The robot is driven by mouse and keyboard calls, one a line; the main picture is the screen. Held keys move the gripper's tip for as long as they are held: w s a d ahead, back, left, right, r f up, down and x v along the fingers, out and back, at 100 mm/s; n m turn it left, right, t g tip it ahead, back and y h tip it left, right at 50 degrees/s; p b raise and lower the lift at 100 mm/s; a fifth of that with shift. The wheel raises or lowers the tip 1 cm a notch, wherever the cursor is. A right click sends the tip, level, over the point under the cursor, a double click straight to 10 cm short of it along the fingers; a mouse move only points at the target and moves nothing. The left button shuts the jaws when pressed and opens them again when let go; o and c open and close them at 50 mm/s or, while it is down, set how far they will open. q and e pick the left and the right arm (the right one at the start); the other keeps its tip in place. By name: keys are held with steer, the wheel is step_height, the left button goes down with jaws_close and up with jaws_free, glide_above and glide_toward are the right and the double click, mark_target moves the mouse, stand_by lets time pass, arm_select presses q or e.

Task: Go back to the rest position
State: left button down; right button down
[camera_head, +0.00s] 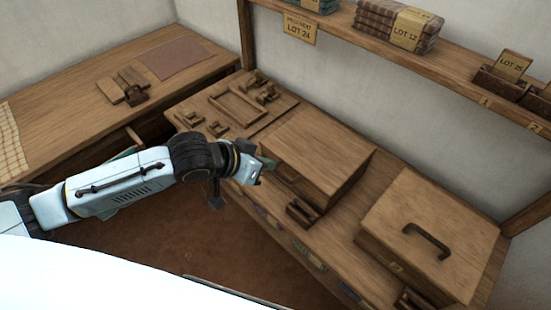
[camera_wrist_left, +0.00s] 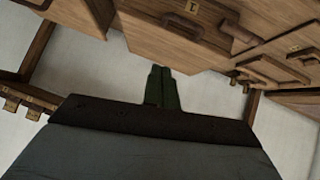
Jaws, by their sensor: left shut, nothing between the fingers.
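My left arm comes in from the left in the head view, and its gripper (camera_head: 268,163) is just in front of the left end of a wooden box (camera_head: 318,150) on the bench. In the left wrist view the two dark green fingers (camera_wrist_left: 161,88) lie together, shut with nothing between them. I cannot tell from the head view whether the fingertips touch the box. My right gripper is in neither view.
The long bench also holds a lidded box with a dark handle (camera_head: 428,242) and a board with small wooden parts (camera_head: 238,104). A side table (camera_head: 75,95) stands at left. A shelf (camera_head: 400,59) with cloth stacks (camera_head: 395,25) runs along the wall. Brown floor (camera_head: 200,240) lies open in front.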

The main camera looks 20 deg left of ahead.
arm_select(q)
steer(key=w+a+f+n+y+b, duration=0.1)
steer(key=w+a+f, duration=0.15)
steer(key=f, duration=0.55)
steer(key=w+a+f+n+y+b, duration=0.1)
steer(key=a+f, duration=0.3)
steer(key=f, duration=0.3)
steer(key=s+a+f+g+y+b, duration=0.1)
steer(key=s+a+f, duration=0.25)
steer(key=f, duration=0.55)
steer(key=s+a+f+y+b, duration=0.15)
steer(key=s+f, duration=0.25)
steer(key=f, duration=0.4)
steer(key=s+a+f+g+y+b, duration=0.1)
steer(key=s+a+f+g, duration=0.1)
steer(key=s+f, duration=1.15)
steer(key=s+d+f+g+b, duration=0.1)
steer(key=s+d+f, duration=0.1)
steer(key=s, duration=0.8)
steer(key=s+d+f+g, duration=0.1)
steer(key=s+f, duration=0.4)
steer(key=s, duration=0.6)
steer(key=shift+d+f+g+b, duration=0.15)
steer(key=shift+d+g+b, duration=0.2)
steer(key=shift+g, duration=0.45)
